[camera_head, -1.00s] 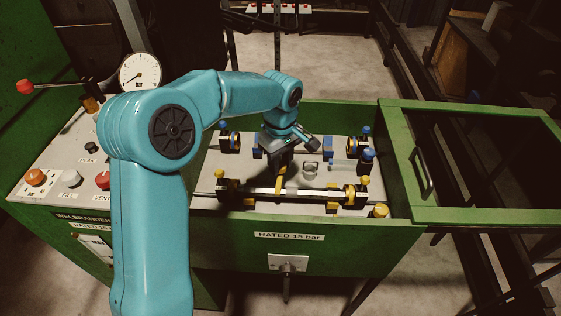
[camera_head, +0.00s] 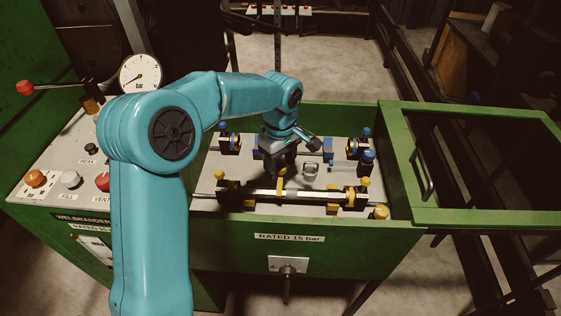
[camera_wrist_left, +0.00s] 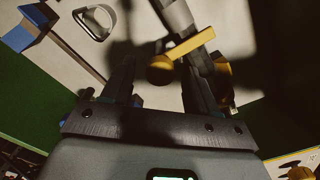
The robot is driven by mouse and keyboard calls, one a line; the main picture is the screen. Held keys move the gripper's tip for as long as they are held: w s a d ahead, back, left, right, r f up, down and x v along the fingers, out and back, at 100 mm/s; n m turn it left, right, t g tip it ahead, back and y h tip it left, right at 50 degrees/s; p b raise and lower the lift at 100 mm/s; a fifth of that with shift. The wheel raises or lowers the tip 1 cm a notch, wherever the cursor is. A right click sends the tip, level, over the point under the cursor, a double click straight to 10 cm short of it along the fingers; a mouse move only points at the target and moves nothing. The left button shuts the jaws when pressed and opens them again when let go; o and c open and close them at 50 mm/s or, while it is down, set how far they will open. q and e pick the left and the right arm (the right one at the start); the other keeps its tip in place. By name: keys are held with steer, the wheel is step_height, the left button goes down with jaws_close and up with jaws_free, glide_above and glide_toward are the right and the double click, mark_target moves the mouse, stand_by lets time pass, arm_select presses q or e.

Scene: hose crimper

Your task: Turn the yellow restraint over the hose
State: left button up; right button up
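The yellow restraint (camera_head: 282,181) stands at the middle of the front hose line in the green bench. In the left wrist view the yellow restraint (camera_wrist_left: 192,46) is a bar with a rounded end, lying across the dark hose (camera_wrist_left: 176,14). The hose (camera_head: 250,192) runs left to right in the head view. My left gripper (camera_head: 281,170) reaches down just behind the restraint. In the left wrist view its two dark fingers (camera_wrist_left: 160,82) are apart, with the restraint's rounded end in or near the gap. I cannot tell whether they touch it. My right gripper is not in view.
Yellow-knobbed clamps (camera_head: 350,196) stand along the front line and blue-knobbed fixtures (camera_head: 367,160) behind. A small metal loop (camera_head: 310,169) stands right of the gripper. The green bench wall (camera_head: 330,250) and a handled green frame (camera_head: 480,215) border the work area.

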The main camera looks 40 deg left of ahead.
mark_target(280, 166)
arm_select(q)
step_height(280, 166, up, 16)
steer(key=p, duration=0.2)
steer(key=shift+r, duration=0.15)
stand_by(0.6)
